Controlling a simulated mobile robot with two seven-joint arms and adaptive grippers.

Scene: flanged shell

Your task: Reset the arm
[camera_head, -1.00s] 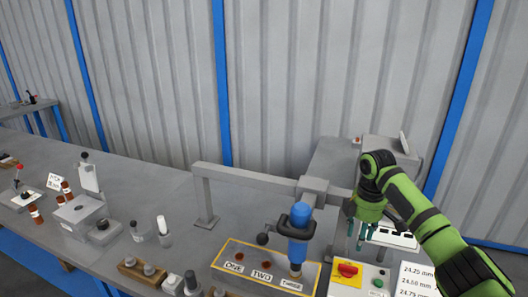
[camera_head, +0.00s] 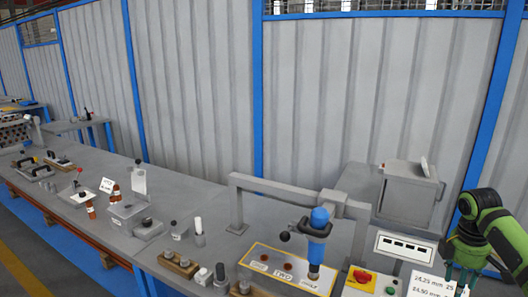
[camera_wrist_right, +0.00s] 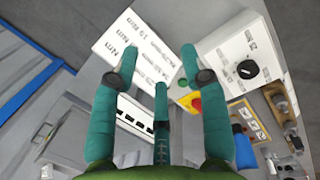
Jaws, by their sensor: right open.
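My right arm, green with black bands, comes in at the right edge of the head view. Its gripper (camera_head: 462,278) points down near the right end of the bench, above or in front of the white label card (camera_head: 436,284). In the right wrist view the teal fingers of the gripper (camera_wrist_right: 160,68) are spread wide, with nothing between them. Beyond the fingers lie a white printed card (camera_wrist_right: 138,52) and a white display panel (camera_wrist_right: 136,117). My left gripper is not in view.
A grey frame holds a blue tool (camera_head: 318,222) over a yellow-edged panel (camera_head: 262,264). A red knob (camera_head: 361,276) and a grey box (camera_head: 408,195) are close by. A white box with a black dial (camera_wrist_right: 240,62) shows in the wrist view. Small parts stand along the bench (camera_head: 190,205).

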